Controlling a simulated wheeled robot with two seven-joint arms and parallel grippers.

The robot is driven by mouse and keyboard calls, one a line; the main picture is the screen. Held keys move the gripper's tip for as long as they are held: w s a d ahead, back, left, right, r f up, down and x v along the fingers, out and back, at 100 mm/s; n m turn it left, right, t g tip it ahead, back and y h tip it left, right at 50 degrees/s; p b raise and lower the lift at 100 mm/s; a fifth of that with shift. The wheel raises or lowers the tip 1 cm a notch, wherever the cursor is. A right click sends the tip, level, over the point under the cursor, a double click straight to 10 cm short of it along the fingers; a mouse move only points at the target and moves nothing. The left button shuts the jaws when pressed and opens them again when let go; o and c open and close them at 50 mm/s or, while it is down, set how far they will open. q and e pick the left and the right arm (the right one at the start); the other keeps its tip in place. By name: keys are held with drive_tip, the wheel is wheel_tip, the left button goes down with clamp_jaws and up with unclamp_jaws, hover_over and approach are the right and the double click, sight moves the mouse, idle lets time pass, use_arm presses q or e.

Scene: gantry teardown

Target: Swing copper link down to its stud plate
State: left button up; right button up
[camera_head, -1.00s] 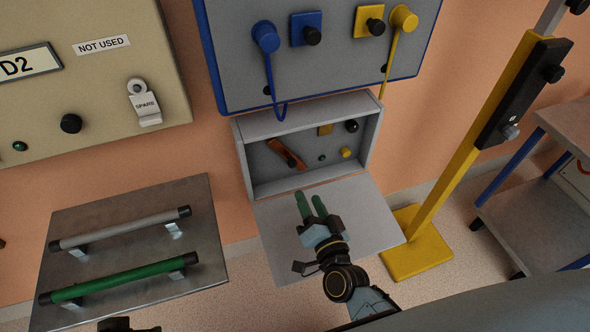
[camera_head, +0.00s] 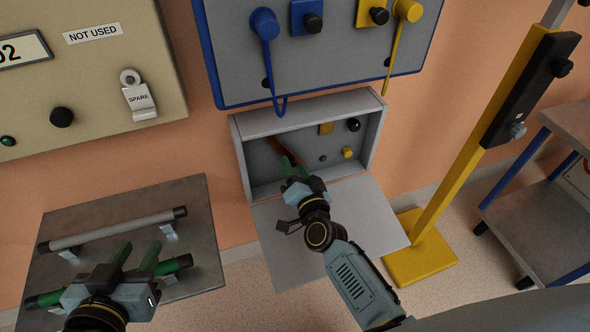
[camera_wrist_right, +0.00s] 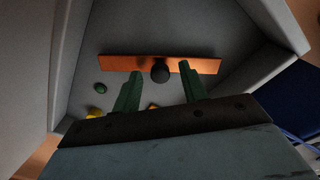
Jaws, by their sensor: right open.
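The copper link (camera_head: 279,147) is a flat orange-brown bar set at a slant inside the grey wall box, partly hidden by my right gripper. The wrist view shows the copper link (camera_wrist_right: 116,62) with a black knob (camera_wrist_right: 160,73) at its middle. My right gripper (camera_head: 290,163) is inside the box opening, its green fingers apart on either side of the knob, close to the link; I cannot tell whether they touch it. A small brass-coloured plate (camera_head: 326,129) is on the back wall; I cannot tell whether it is the stud plate. My left gripper (camera_head: 138,250) is open over the green-handled bar.
The box has side walls and a lowered flap (camera_head: 365,215). A yellow knob (camera_head: 348,152), a black knob (camera_head: 353,125) and a dark green stud (camera_head: 322,158) are inside. A blue-edged panel (camera_head: 340,60) hangs above. A yellow post (camera_head: 460,165) stands right.

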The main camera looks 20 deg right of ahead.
clamp_jaws()
idle(0.3)
